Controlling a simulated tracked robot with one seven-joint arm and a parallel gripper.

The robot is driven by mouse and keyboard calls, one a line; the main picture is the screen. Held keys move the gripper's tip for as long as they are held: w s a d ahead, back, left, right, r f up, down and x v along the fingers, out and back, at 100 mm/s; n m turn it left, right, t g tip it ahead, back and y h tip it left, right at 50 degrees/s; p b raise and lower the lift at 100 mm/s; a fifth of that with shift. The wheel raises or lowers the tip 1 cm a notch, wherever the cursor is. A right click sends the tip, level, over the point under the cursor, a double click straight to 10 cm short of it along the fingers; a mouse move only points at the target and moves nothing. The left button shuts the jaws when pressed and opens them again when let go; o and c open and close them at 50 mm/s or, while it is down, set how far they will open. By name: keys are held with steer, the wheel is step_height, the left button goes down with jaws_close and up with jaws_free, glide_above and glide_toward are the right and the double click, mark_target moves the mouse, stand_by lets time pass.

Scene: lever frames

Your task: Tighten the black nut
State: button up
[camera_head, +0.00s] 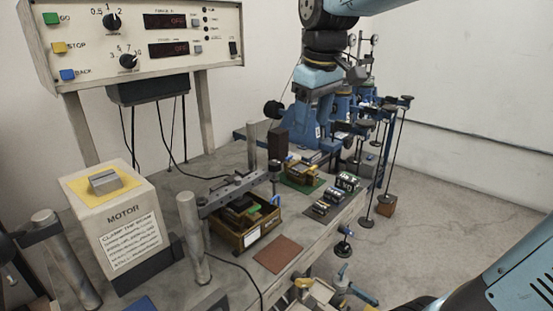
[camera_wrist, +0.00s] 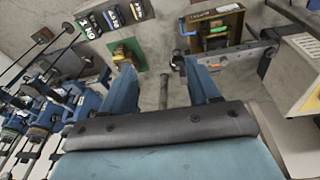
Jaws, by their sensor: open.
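I cannot single out the black nut for sure. A small dark fitting (camera_head: 274,171) sits at the end of a grey clamp bar (camera_head: 235,191), and in the wrist view a dark fitting (camera_wrist: 177,60) shows at the bar's end, beside the right fingertip. Whether this is the nut is too small to tell. My gripper (camera_head: 312,138) points down over the back of the bench. In the wrist view my gripper (camera_wrist: 158,64) has its two blue fingers wide apart with nothing held between them. A grey post (camera_wrist: 163,90) shows in the gap, apart from both fingers.
A motor box (camera_head: 128,225) and control panel (camera_head: 145,45) stand at left. An upright post (camera_head: 194,240) carries the bar over a yellow-brown tray (camera_head: 248,235). Black weights (camera_head: 346,182) and blue lever frames (camera_head: 368,110) crowd the right.

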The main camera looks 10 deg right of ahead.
mark_target(277, 163)
steer(key=w+a+n+g, duration=0.2)
steer(key=w+a+n, duration=0.2)
steer(key=w+a, duration=0.25)
steer(key=f, duration=1.3)
steer(key=shift+w+d, duration=0.1)
steer(key=shift+w, duration=0.25)
steer(key=c, duration=1)
steer(key=shift+c, duration=0.3)
